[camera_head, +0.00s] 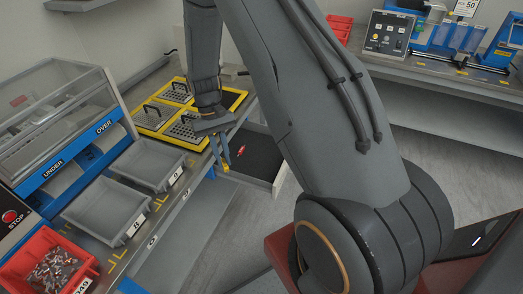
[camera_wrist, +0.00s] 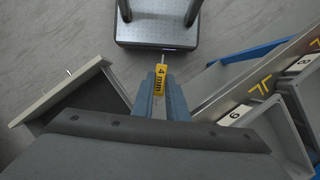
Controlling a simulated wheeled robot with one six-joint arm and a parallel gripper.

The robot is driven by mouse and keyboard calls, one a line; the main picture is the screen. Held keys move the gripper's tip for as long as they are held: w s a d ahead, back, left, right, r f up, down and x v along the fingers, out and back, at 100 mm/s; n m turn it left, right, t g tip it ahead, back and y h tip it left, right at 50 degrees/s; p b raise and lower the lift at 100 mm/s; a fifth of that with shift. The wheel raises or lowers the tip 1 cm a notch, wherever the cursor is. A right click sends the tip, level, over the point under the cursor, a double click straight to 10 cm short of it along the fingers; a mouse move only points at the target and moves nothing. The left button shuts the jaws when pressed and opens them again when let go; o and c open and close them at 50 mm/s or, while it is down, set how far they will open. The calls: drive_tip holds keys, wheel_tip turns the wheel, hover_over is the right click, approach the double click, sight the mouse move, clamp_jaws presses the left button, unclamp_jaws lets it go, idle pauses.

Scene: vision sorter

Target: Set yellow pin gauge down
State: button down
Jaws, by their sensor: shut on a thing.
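The yellow pin gauge (camera_wrist: 159,81), marked "4 mm", is held between the two blue fingers of my gripper (camera_wrist: 160,100) in the wrist view. Its thin pin sticks out beyond the yellow body. In the head view, my gripper (camera_head: 220,158) points down with the gauge (camera_head: 226,168) low between its fingertips. It hangs in the air by the bench's front edge, at the left side of the open drawer. The drawer (camera_head: 277,183) has a dark lining and a red item (camera_head: 241,150) lies in it. The drawer also shows at left in the wrist view (camera_wrist: 60,92).
Two grey bins (camera_head: 108,208) (camera_head: 147,163) sit on the bench left of my gripper. A red bin of metal parts (camera_head: 48,262) is at lower left. Yellow-framed plates (camera_head: 154,116) with handles lie behind. The floor beside the drawer is clear.

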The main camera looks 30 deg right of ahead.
drive_tip(key=w+d+f+m+t+y+b, duration=0.4)
drive_tip(key=w+d+f+m+b, duration=0.35)
drive_tip(key=m+b, duration=0.75)
drive_tip(key=m+t+h+b, duration=0.2)
drive_tip(key=m+t+b, duration=0.2)
drive_tip(key=m+b, duration=0.8)
hover_over(256, 172)
drive_tip(key=s+p, duration=0.1)
wheel_tip(256, 172, down, 7)
drive_tip(key=shift+m, duration=0.3)
drive_tip(key=f+b, duration=0.1)
drive_tip(key=f, duration=0.2)
drive_tip(key=f+b, duration=0.1)
drive_tip(key=f, duration=0.2)
drive_tip(key=d+f+b, duration=0.1)
drive_tip(key=f, duration=0.2)
drive_tip(key=shift+s+f, duration=0.1)
drive_tip(key=shift+f, duration=0.3)
drive_tip(key=shift+f, duration=0.1)
drive_tip(key=c, duration=2.1)
unclamp_jaws()
drive_tip(key=o, duration=0.4)
drive_tip(key=shift+c, duration=0.2)
